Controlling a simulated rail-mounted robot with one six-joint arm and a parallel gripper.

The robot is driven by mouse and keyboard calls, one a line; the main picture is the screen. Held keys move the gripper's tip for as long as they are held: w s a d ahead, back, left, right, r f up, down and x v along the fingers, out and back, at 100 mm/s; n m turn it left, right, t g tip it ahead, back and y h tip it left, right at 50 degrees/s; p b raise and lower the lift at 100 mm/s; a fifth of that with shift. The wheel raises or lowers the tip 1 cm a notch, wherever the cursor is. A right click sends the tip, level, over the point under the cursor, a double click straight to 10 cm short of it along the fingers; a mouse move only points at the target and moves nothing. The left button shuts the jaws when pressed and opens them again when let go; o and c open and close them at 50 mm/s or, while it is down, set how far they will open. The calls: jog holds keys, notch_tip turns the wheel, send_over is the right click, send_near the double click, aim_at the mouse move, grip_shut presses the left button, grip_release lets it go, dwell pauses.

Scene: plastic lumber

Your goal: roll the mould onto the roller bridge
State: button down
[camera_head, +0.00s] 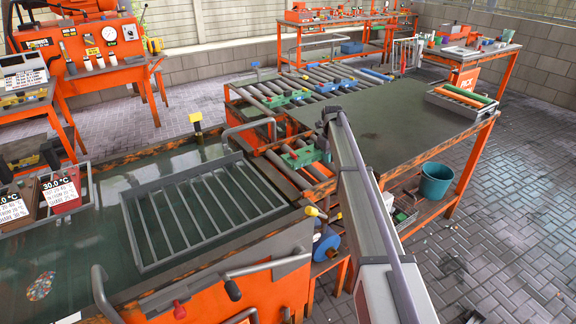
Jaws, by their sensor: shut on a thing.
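A mould (301,158) with green parts lies on the narrow run of grey rollers, the roller bridge (284,173), between the water tank and the green-topped table. My arm reaches up from the bottom right, and my gripper (324,146) is at its far end, at the right end of this mould. The gripper is shut on the mould; its fingertips are small and partly hidden by my arm. Part of the mould's right side and of the bridge is hidden behind the arm.
The water tank (100,205) with a grey rack (205,207) is at the left front. Other green and blue moulds (286,97) lie on the roller table behind. The dark green table top (420,115) is mostly bare. A teal bucket (436,181) stands below it.

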jog(key=shift+c, duration=2)
grip_release()
notch_tip(320, 180, up, 7)
jog(key=p, duration=0.7)
jog(key=shift+r, duration=0.1)
